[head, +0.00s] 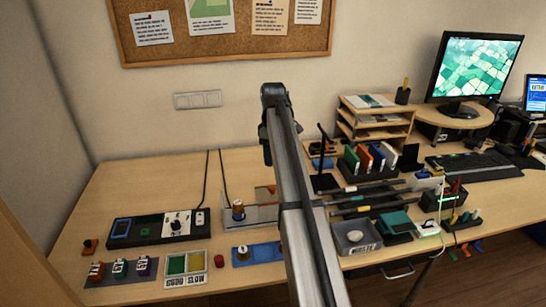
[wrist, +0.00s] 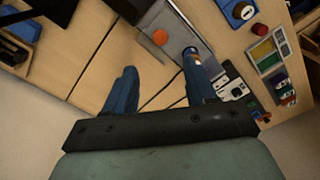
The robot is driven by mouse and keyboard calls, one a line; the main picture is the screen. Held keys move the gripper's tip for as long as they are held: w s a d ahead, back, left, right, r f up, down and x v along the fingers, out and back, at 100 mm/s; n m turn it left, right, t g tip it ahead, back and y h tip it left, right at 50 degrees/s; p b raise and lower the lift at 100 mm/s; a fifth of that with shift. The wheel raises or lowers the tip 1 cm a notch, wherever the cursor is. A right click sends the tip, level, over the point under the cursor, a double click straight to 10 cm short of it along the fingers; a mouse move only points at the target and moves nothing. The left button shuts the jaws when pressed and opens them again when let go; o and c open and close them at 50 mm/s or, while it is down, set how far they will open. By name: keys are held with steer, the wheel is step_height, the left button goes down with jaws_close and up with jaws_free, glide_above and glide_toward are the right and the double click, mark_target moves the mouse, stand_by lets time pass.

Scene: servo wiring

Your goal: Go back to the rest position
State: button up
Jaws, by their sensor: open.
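In the wrist view my gripper (wrist: 160,82) is open, with its two blue fingers wide apart and nothing held between them. In the head view my arm rises through the middle of the picture, and the gripper itself is hidden or cannot be made out. A grey fixture plate (head: 262,215) lies on the desk near the arm, with an orange-brown topped cylinder (head: 238,210) on its left part. In the wrist view an orange round piece (wrist: 160,37) shows beyond the gap between the fingers.
A black panel with switches (head: 150,229) and a blue base (head: 258,253) are on the desk. A tray with coloured compartments (head: 187,265) lies at the front. A shelf (head: 375,118), a monitor (head: 478,68) and a keyboard (head: 465,162) are right. The back left desk is clear.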

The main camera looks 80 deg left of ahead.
stand_by(0.4)
